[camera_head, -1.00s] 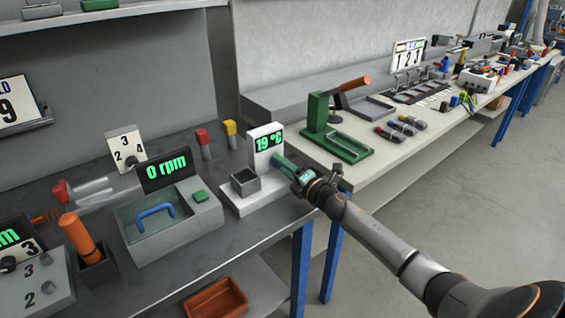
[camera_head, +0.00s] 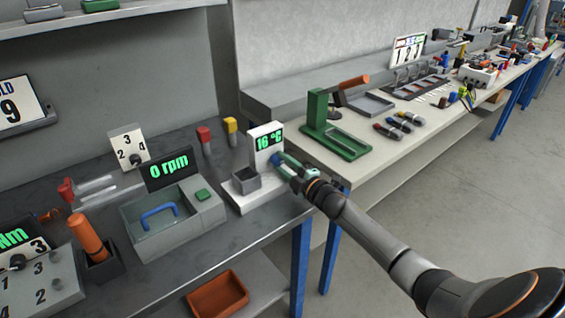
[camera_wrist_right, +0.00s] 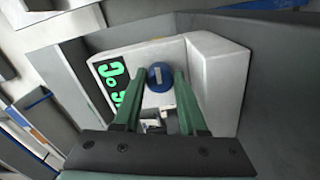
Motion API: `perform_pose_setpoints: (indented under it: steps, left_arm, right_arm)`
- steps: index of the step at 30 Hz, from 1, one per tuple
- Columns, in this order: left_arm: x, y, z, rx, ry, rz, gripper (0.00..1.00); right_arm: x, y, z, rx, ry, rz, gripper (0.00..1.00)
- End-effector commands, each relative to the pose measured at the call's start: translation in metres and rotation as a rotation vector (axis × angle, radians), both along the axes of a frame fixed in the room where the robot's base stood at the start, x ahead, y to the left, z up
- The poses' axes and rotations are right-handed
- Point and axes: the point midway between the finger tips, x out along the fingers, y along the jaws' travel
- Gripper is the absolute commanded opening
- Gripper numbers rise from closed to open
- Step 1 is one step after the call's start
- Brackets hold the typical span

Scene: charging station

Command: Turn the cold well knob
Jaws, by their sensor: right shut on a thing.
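The cold well (camera_head: 263,194) is a white unit with a grey square well block (camera_head: 245,180) and a display (camera_head: 268,141) that reads 16 °C in green. Its round blue knob (camera_wrist_right: 160,76) with a pale mark shows in the right wrist view, and a bit of blue shows in the head view (camera_head: 276,160). My right gripper (camera_head: 283,165) is at the knob from the right. In the right wrist view its two green fingers (camera_wrist_right: 158,88) lie on either side of the knob, shut on it. My left gripper is not in view.
A grey bath with a blue handle (camera_head: 160,214) and a 0 rpm display (camera_head: 168,168) stands to the left. Red and yellow capped items (camera_head: 231,130) stand behind. A green press (camera_head: 330,130) is on the bench to the right. An orange bin (camera_head: 217,295) sits below.

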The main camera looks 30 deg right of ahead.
Motion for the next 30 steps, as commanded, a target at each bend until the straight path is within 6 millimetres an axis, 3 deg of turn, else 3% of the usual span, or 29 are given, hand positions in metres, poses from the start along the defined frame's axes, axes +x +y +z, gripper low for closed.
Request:
perform_pose_setpoints:
  steps: [13,14,15,22,30]
  left_arm:
    - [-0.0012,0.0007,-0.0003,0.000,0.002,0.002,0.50]
    - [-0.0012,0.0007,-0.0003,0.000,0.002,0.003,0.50]
    - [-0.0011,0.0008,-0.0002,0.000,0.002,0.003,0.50]
    - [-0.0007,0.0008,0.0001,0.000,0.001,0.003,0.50]
    - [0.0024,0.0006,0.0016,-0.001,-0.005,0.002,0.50]
  right_arm:
    - [0.0000,-0.0003,-0.0004,0.010,0.001,-0.001,0.00]
    - [0.0000,-0.0003,-0.0004,0.010,0.001,-0.001,0.42]
    - [0.0000,-0.0002,-0.0004,0.010,0.001,-0.001,0.47]
    - [-0.0001,0.0000,-0.0005,0.009,0.002,-0.001,0.71]
    - [-0.0004,0.0006,-0.0021,0.009,0.005,0.000,0.71]
